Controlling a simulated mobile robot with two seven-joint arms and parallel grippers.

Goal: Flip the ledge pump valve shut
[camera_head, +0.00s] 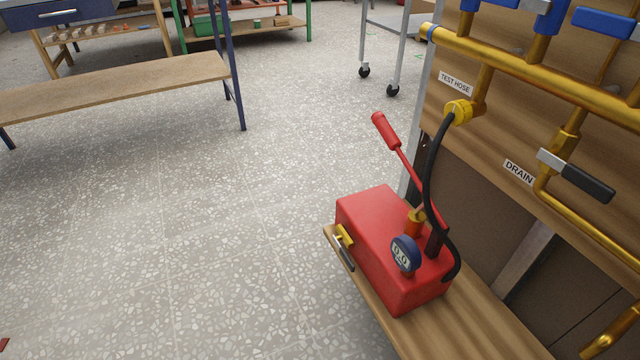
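The red test pump (385,250) sits on a wooden ledge (465,325) at the lower right. A small valve (344,237) with a yellow body and a dark lever (343,258) is on the pump's left side. The lever slants down and to the right along the ledge edge; I cannot tell from this whether the valve is open or shut. A round blue gauge (404,255) on the pump reads about 0.0. The pump's red handle (386,131) points up and left. Neither of my grippers is in view.
A black hose (430,180) runs from the pump to a yellow fitting (459,111) labelled TEST HOSE. A drain valve (575,175) with a black handle and brass pipes are on the wooden panel at right. Open speckled floor lies left; a bench (115,85) stands behind.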

